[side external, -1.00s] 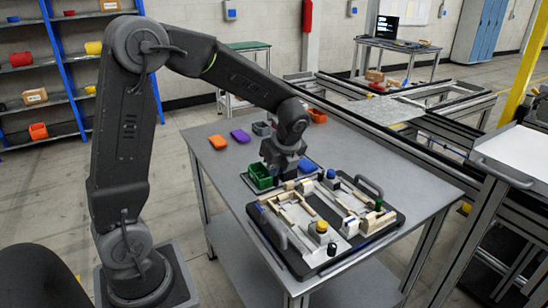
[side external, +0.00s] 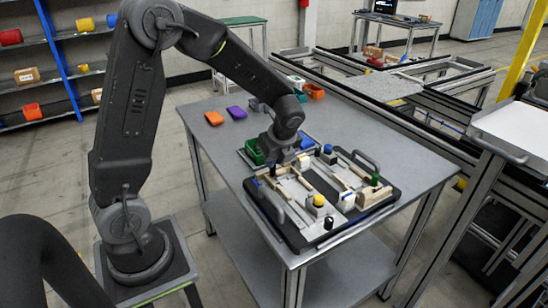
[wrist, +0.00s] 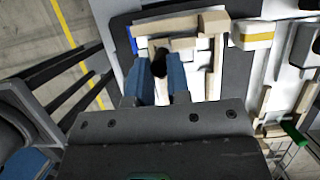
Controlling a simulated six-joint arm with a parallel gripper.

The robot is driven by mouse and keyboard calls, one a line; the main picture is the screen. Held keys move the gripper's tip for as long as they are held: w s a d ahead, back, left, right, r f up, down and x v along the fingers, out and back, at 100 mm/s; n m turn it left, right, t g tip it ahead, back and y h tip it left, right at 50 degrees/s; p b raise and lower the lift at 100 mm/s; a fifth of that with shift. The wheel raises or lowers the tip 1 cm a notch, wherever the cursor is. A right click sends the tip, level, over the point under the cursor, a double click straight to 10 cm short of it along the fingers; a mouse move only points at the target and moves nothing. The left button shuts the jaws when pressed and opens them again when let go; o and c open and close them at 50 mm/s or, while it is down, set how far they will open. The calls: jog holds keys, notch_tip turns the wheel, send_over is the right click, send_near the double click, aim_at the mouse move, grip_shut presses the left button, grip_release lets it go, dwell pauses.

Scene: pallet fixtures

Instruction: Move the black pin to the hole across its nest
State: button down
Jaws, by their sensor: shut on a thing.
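In the wrist view the black pin (wrist: 160,58) shows as a dark round end between the tips of my gripper (wrist: 161,75). The two blue fingers are shut on it. Its lower part is hidden. The pin is in front of a white plate area edged by tan strips and blocks (wrist: 213,22); I cannot tell whether it touches the plate. In the side view my gripper (side external: 272,170) is low over the left end of the pallet fixture (side external: 296,238), and the pin cannot be made out there. The nest and the hole across from it cannot be told apart clearly.
The fixture also carries a yellow knob (side external: 319,200), a blue knob (side external: 328,150), a green post (side external: 375,179) and a small black part (side external: 328,223) at the front. A green bin (side external: 254,151) stands behind my gripper. The table's front left is clear.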

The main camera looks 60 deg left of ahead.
jog(key=shift+f, duration=1)
jog(key=c, duration=1)
grip_release()
jog(key=shift+r, duration=0.1)
jog(key=v, duration=1.3)
jog(key=shift+r, duration=0.3)
jog(key=shift+d, duration=0.1)
jog(key=s+d+r+n+t+h, duration=0.2)
jog(key=s+d+n, duration=0.2)
jog(key=s+n, duration=0.4)
jog(key=s+d+r+n+t+h, duration=0.2)
jog(key=s+d+n+t, duration=0.1)
jog(key=s+n, duration=0.6)
jog(key=shift+d+n+t+h, duration=0.3)
jog(key=shift+d+n, duration=0.2)
jog(key=shift+d, duration=0.25)
